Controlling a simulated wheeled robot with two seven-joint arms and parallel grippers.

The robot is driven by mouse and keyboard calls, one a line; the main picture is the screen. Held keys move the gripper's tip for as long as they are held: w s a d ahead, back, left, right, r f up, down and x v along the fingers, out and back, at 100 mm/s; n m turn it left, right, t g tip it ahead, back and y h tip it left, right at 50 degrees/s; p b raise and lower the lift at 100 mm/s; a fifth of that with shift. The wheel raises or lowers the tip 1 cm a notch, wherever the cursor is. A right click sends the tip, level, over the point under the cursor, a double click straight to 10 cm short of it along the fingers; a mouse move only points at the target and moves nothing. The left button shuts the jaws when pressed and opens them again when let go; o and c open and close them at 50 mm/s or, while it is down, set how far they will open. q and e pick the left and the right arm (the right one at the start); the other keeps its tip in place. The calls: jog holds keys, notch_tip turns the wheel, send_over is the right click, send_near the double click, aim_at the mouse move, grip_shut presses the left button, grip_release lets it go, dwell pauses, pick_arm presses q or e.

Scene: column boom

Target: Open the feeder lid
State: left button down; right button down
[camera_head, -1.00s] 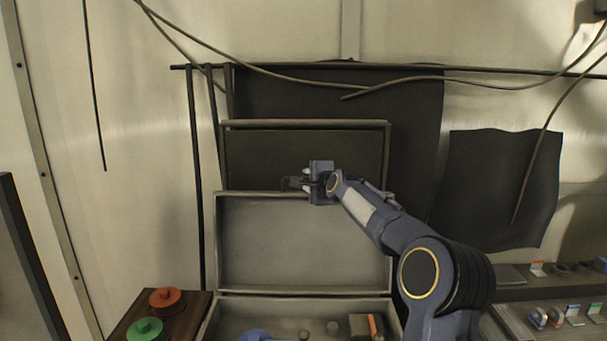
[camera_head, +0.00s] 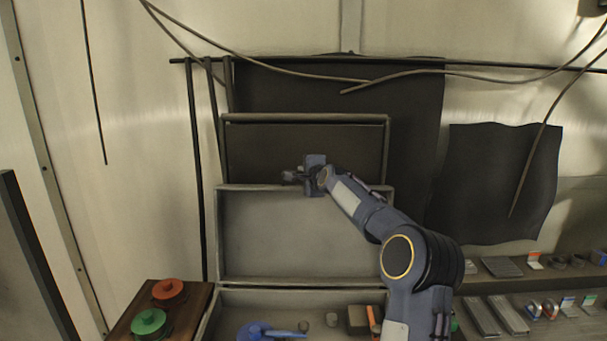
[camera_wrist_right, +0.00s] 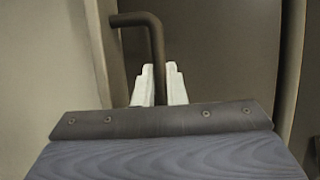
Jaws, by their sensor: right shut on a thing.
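The feeder lid (camera_head: 300,235) is a grey panel with a raised rim. It stands up at the back of the open feeder box (camera_head: 212,312) in the head view. My right gripper (camera_head: 296,177) is at the lid's top edge. In the right wrist view its pale fingers (camera_wrist_right: 158,88) are shut on a dark bent handle (camera_wrist_right: 152,35), whose lower part passes between them. My left gripper is not in view.
A blue object (camera_head: 262,332) and small blocks lie in the box. Red (camera_head: 167,290) and green (camera_head: 149,323) knobs sit on a wooden block at left. Shelves (camera_head: 510,285) with small items are at right. Cables (camera_head: 430,73) hang above.

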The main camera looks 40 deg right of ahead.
jog(key=s+a+r+n+t+h+b, duration=0.1)
jog(key=s+a+b, duration=0.4)
jog(key=b, duration=0.6)
jog(key=shift+s+r+t, duration=0.35)
jog(key=shift+s+t, duration=0.1)
jog(key=shift+t, duration=0.15)
jog(key=c, duration=1.5)
grip_release()
jog(key=b+v, duration=0.3)
jog(key=v, duration=0.4)
jog(key=shift+s, duration=0.35)
